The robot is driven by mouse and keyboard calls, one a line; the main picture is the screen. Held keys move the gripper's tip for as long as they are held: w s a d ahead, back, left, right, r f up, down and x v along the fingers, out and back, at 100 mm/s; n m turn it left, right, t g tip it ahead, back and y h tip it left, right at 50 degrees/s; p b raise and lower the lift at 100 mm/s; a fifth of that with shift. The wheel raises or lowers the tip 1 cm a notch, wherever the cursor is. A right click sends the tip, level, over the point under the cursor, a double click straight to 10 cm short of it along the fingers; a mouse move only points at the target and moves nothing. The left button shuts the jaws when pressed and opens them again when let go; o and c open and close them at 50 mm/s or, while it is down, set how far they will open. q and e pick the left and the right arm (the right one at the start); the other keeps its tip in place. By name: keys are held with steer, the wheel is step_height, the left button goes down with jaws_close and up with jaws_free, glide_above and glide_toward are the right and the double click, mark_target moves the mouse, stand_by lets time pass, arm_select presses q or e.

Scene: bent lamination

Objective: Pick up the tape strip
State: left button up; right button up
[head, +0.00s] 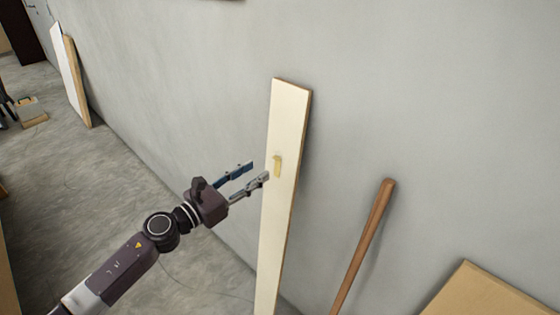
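The tape strip (277,165) is a small, short tan piece on the face of a tall cream board (285,125). The board leans upright against the grey wall. My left gripper (259,172) reaches in from the left, with its two fingers apart and nothing visible between them. Its fingertips are just left of the strip in the picture, near the board's left edge. I cannot tell how far they are from the board in depth. My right gripper is not in the view.
A wooden handle (365,240) leans on the wall right of the board. A cardboard-coloured panel (485,292) is at the lower right. More boards (76,80) lean on the wall at the far left, near a small box (31,112). The concrete floor (95,190) between is mostly clear.

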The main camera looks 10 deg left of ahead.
mark_target(275, 159)
arm_select(q)
steer(key=p+x, duration=0.1)
steer(key=x, duration=0.1)
steer(key=p+x, duration=0.1)
steer(key=x, duration=0.2)
steer(key=shift+d+r, duration=0.25)
steer(key=shift+w+d+f, duration=0.1)
steer(key=shift+w+d, duration=0.1)
steer(key=shift+w, duration=0.25)
steer(key=c, duration=0.8)
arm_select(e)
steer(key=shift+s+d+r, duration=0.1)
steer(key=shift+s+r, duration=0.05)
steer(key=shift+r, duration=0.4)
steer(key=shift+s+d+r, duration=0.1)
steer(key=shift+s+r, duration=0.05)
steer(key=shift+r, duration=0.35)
